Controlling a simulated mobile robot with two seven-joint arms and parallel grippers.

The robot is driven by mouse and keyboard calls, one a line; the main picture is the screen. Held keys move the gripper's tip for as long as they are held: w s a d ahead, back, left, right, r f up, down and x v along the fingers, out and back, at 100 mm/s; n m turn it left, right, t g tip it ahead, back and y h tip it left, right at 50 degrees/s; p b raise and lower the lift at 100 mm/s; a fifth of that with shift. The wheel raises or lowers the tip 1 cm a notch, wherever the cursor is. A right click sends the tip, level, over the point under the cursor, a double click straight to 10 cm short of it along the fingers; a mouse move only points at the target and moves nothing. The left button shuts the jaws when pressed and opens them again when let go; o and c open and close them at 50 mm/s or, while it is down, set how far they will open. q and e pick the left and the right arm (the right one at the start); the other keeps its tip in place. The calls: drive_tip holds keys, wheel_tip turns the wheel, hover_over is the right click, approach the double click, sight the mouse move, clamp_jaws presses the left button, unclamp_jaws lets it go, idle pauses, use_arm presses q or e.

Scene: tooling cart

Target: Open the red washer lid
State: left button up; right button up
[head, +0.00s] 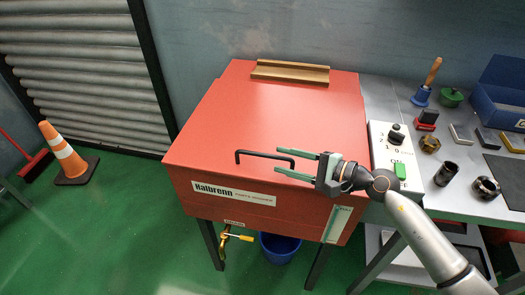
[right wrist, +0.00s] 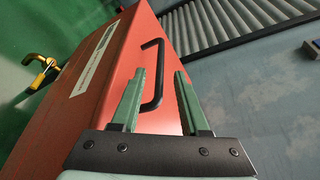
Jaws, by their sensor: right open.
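The red parts washer (head: 190,188) stands in the middle of the head view. Its flat red lid (head: 270,115) is down. A black bar handle (head: 262,154) sits at the lid's front edge, and it also shows in the right wrist view (right wrist: 160,70). My right gripper (head: 284,161) has green fingers, is open, and comes in from the right at the handle's right end. In the right wrist view the handle appears between the spread fingers (right wrist: 159,73), with a gap on each side. My left gripper is not in view.
A control box (head: 410,181) with a knob and green button stands right of the washer. The grey bench (head: 460,196) holds several tools and parts. A brass tap (head: 226,238) and blue bucket (head: 280,246) are below. An orange cone (head: 64,153) stands left on open green floor.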

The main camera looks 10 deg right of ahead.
sight(270, 157)
drive_tip(key=x, duration=0.6)
drive_tip(key=shift+w+a+f+p, duration=0.15)
drive_tip(key=shift+w+a+p, duration=0.05)
drive_tip(key=shift+a+p, duration=0.15)
drive_tip(key=shift+d, duration=0.1)
clamp_jaws()
idle(1.0)
